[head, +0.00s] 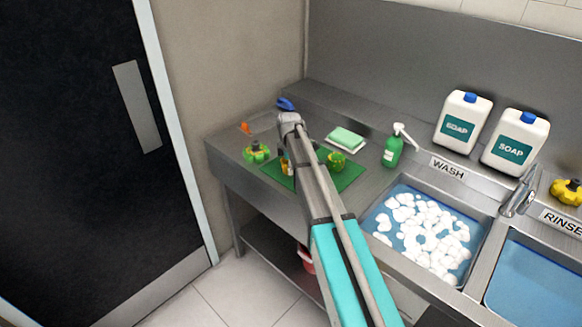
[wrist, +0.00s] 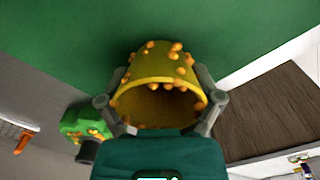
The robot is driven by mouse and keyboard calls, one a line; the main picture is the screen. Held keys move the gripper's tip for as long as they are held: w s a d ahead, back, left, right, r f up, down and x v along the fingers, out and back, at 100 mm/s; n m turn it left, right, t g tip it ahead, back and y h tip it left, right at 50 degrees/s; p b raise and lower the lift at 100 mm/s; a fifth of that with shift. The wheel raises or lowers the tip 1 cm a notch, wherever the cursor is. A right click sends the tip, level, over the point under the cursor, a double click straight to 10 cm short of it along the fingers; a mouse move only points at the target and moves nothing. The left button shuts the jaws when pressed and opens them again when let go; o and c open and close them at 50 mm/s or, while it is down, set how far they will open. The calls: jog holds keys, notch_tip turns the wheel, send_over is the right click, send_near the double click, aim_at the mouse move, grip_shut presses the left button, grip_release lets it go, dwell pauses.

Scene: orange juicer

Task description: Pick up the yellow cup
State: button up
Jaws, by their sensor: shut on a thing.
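The yellow cup (wrist: 155,67) is dotted with orange lumps. In the wrist view its open mouth faces my camera. Green surface, apparently the mat, fills the view behind the cup. I cannot tell whether the cup touches it. In the head view my arm hides most of the gripper and cup above the left part of the green mat (head: 350,176).
A green spotted item (head: 256,152) stands left of the mat; another (head: 337,162) stands on it. A sponge (head: 346,136), green pump bottle (head: 392,150) and two soap jugs (head: 458,121) are behind and right. The foamy wash sink (head: 425,232) lies right of my arm.

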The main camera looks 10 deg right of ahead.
jog(key=shift+w+r, duration=0.1)
jog(key=shift+r, duration=0.1)
jog(key=shift+c, duration=0.5)
notch_tip(320, 180, up, 2)
jog(key=p, duration=0.2)
jog(key=shift+r+p, duration=0.15)
jog(key=shift+p, duration=0.2)
jog(key=s+r+p, duration=0.5)
jog(key=r+p, duration=0.1)
jog(key=shift+s+a+r+p, duration=0.15)
jog(key=shift+a+r+p, duration=0.2)
jog(key=shift+a+r, duration=0.05)
jog(key=s+r+p, duration=0.1)
jog(key=s, duration=0.2)
jog(key=s+a+r+p, duration=0.1)
jog(key=s, duration=0.1)
jog(key=s+r+p, duration=0.1)
jog(key=s, duration=0.2)
jog(key=shift+s+a+r, duration=0.15)
jog(key=shift+s+a, duration=0.05)
jog(key=shift+s, duration=0.1)
notch_tip(320, 180, down, 3)
jog(key=shift+r+b, duration=0.2)
jog(key=shift+b, duration=0.95)
jog(key=shift+d, duration=0.15)
